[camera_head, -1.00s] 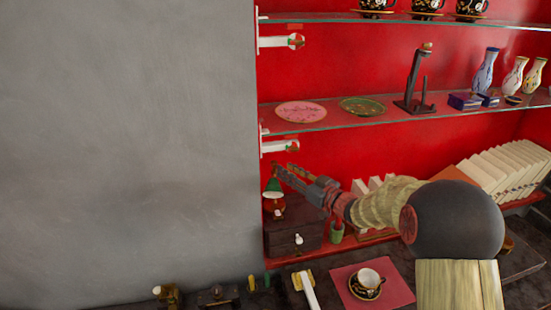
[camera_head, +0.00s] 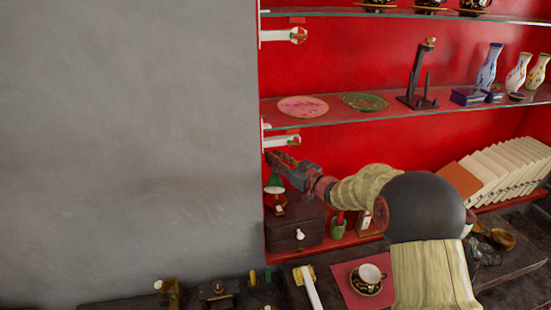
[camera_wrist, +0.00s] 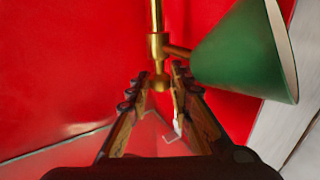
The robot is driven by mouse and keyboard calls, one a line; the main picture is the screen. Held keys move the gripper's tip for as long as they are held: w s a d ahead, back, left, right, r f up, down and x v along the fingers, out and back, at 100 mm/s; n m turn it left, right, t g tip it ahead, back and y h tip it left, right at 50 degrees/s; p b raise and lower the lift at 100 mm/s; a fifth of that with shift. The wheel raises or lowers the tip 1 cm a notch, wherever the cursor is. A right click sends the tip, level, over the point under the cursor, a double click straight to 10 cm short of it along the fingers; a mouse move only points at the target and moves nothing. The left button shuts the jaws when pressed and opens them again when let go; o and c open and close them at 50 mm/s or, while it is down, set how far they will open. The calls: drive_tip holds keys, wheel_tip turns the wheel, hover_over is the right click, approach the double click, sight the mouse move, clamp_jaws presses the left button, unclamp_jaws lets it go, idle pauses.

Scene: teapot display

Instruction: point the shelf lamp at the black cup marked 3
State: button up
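The shelf lamp has a green cone shade (camera_wrist: 240,55) and a brass stem (camera_wrist: 156,18) with a joint, seen close up in the wrist view. In the head view its green shade (camera_head: 274,181) is small, low at the left end of the red shelving. My gripper (camera_wrist: 159,78) is open. Its two fingers stand apart on either side of the stem's lower knob; I cannot tell whether they touch it. Black cups with gold decoration stand on the top shelf: left (camera_head: 379,4), middle (camera_head: 431,5) and right (camera_head: 474,6). Their tops are cut off and no number is readable.
The middle glass shelf (camera_head: 350,118) above my arm carries plates, a dark stand (camera_head: 418,80) and vases. A dark chest (camera_head: 296,226) is below the lamp. A grey wall (camera_head: 130,130) bounds the left. A cup and saucer (camera_head: 368,278) sit on a red mat.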

clamp_jaws()
idle(0.4)
